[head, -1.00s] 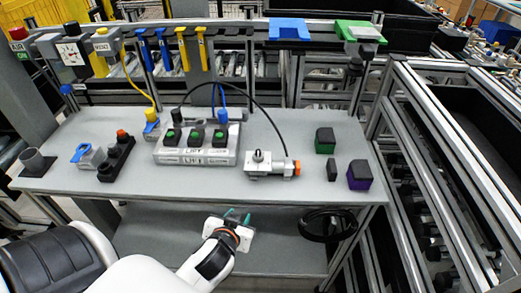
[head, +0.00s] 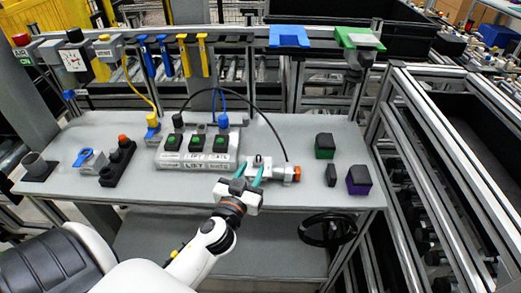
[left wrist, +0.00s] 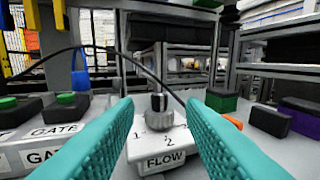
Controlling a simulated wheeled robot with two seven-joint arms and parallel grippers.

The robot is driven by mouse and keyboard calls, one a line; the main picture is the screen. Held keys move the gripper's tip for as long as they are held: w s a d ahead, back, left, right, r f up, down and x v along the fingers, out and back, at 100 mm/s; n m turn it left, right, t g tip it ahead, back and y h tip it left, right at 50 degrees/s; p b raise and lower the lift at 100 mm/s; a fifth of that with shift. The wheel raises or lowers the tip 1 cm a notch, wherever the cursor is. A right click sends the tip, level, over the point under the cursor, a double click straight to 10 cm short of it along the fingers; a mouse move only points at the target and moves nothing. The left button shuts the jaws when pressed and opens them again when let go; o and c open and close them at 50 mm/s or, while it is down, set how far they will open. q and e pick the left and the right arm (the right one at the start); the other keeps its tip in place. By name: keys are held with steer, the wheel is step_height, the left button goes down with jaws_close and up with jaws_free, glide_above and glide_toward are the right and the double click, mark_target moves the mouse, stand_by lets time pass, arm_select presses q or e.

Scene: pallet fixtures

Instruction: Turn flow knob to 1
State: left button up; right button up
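The flow knob (left wrist: 159,118) is a round grey knurled dial with a dark raised grip, on a white block labelled FLOW (left wrist: 165,160). A 1 shows at its left and a 2 in front; I cannot tell for sure which number it points at. In the left wrist view the knob appears ahead, between the open fingers (left wrist: 160,112), with no visible contact. My right gripper is out of view.
A panel of green buttons (head: 197,160) stands left of the flow block. A black cable (head: 262,112) arches over it towards the block. Green (head: 325,146) and purple (head: 359,180) blocks and a small dark one (head: 331,175) stand to the right.

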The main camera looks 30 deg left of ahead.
mark_target(257, 159)
arm_select(q)
steer(key=p+x, duration=0.1)
steer(key=x, duration=0.6)
steer(key=shift+w+a, duration=0.15)
steer(key=shift+w, duration=0.15)
steer(key=shift+c, duration=0.6)
jaws_close()
